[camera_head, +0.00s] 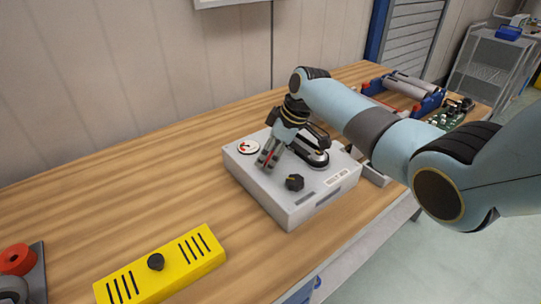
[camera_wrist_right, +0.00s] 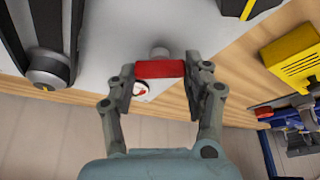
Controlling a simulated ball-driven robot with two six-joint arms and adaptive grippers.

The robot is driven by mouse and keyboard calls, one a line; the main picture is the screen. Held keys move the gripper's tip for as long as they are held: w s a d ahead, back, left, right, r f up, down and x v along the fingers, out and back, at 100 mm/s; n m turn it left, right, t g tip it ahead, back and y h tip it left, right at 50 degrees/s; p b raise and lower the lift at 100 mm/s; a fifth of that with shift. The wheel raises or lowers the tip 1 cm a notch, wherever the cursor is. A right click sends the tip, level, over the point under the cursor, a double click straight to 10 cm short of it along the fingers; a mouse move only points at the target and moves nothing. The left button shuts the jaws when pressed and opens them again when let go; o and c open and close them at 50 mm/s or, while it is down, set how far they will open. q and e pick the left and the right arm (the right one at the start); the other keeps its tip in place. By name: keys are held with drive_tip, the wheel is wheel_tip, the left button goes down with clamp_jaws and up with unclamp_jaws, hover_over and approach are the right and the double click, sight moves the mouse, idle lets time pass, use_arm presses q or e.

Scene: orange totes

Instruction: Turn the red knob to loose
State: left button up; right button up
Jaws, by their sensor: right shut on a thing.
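The red knob (camera_wrist_right: 160,69) is a red bar between the two fingers in the right wrist view, with a grey round stub beside it. In the head view only a sliver of red shows between the fingers. It is on top of a light grey instrument box (camera_head: 290,212). My right gripper (camera_head: 268,158) points down at the box top and is shut on the red knob, with a finger at each end of the bar; it also shows in the right wrist view (camera_wrist_right: 158,85). Any marking for loose is not readable. My left gripper is not in view.
The box also bears a round dial (camera_head: 248,147), a black knob (camera_head: 294,182) and a dark-and-silver part (camera_head: 316,158). A yellow panel (camera_head: 205,244) and a red-orange round knob (camera_head: 16,258) lie nearer left. The wooden table (camera_head: 100,190) is clear behind them.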

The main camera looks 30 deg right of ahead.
drive_tip(key=n+b, duration=0.1)
drive_tip(key=n, duration=0.1)
drive_tip(key=shift+w+f+n+g+y+b, duration=0.1)
drive_tip(key=shift+f+n+g+y+b, duration=0.05)
drive_tip(key=shift+n+g+y+b, duration=0.2)
drive_tip(key=n+g+b, duration=0.1)
drive_tip(key=n+b, duration=0.1)
drive_tip(key=n, duration=0.1)
drive_tip(key=shift+d+y, duration=0.1)
drive_tip(key=shift+y, duration=0.15)
drive_tip(key=n+g+b, duration=0.1)
drive_tip(key=n+b, duration=0.2)
drive_tip(key=n, duration=0.1)
drive_tip(key=shift+w+g, duration=0.1)
drive_tip(key=shift+g, duration=0.25)
drive_tip(key=shift+n+g+b, duration=0.3)
drive_tip(key=shift+n+b, duration=0.55)
drive_tip(key=shift+b, duration=0.15)
drive_tip(key=o, duration=1.2)
drive_tip(key=shift+r, duration=0.2)
